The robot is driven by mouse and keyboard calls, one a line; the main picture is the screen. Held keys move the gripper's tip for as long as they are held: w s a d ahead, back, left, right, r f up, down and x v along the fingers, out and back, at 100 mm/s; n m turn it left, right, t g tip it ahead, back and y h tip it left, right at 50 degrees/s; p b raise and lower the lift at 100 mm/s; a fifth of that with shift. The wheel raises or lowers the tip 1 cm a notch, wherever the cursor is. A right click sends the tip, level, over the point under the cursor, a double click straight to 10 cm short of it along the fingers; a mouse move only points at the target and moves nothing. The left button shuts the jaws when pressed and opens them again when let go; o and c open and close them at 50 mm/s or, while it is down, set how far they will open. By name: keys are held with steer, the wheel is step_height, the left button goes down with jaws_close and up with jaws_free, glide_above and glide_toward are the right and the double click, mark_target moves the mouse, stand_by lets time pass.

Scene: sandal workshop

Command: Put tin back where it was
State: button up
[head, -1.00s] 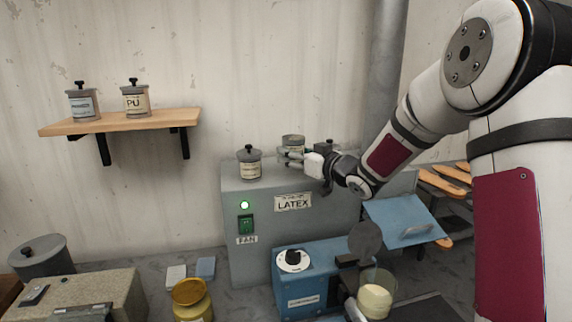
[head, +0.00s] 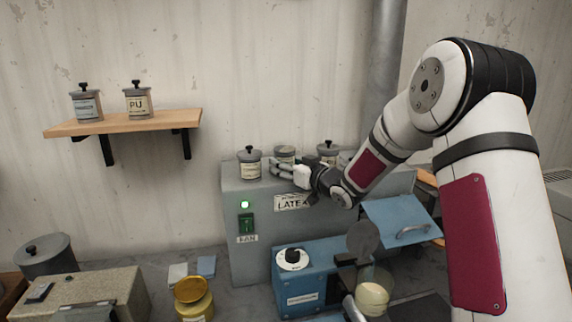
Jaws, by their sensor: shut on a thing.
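My gripper (head: 279,168) is shut on a grey tin (head: 285,152) with a pale label, at the top of the grey fan cabinet (head: 262,215). The fingers hide the tin's lower part, so I cannot tell whether its base touches the cabinet top. A second tin (head: 250,164) with a black knob and a cream label stands to the left on the cabinet. A third knobbed tin (head: 328,151) stands to the right, behind my wrist. The LATEX label (head: 291,203) is on the cabinet front below the held tin.
A wooden wall shelf (head: 125,122) at the left holds a PU tin (head: 137,100) and another tin (head: 86,103). Below the cabinet are a blue machine (head: 305,277) with a dial and a yellow pot (head: 193,298).

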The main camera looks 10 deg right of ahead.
steer(key=o, duration=1.5)
steer(key=shift+f, duration=0.1)
steer(key=shift+o, duration=0.2)
